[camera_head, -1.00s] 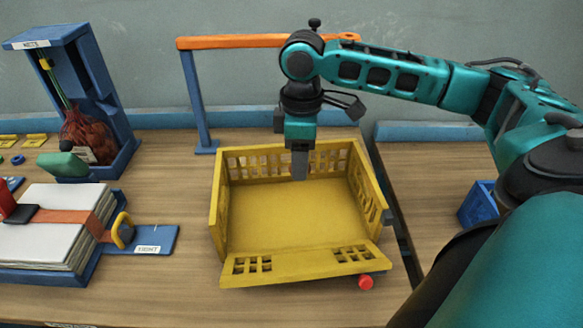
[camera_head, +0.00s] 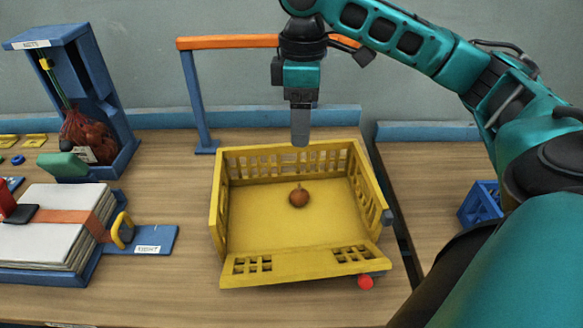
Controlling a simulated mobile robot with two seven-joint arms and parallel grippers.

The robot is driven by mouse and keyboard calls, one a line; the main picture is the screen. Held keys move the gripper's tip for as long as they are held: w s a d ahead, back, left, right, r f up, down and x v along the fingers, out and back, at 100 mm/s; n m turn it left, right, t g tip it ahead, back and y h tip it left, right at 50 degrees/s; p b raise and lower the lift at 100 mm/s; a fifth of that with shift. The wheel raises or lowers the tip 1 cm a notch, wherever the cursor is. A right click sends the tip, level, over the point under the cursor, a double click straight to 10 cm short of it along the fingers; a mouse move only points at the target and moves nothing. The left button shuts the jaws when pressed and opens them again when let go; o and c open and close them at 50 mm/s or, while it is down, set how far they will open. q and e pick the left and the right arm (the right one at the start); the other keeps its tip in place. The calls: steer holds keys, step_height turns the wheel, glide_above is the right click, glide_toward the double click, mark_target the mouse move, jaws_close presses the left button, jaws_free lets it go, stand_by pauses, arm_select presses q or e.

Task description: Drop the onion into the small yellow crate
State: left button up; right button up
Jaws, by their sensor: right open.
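The onion (camera_head: 299,197) is a small round brown thing with a stem pointing up. It lies on the floor of the yellow crate (camera_head: 262,262), near the middle and toward the back. The crate stands on the table, with slotted walls and a low front panel that leans outward. My right gripper (camera_head: 300,140) is open and empty, pointing down above the crate's back wall, apart from the onion. Only one finger shows clearly. My left gripper is out of view.
An orange bar (camera_head: 228,43) on a blue post (camera_head: 194,100) stands behind the crate. At left are a blue holder with a red net sack (camera_head: 86,135) and a strapped stack of white sheets (camera_head: 50,222). A blue crate (camera_head: 480,206) sits at right, past a table gap.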

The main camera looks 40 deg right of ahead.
steer(key=shift+r, duration=2.1)
steer(key=shift+s+a+f, duration=0.1)
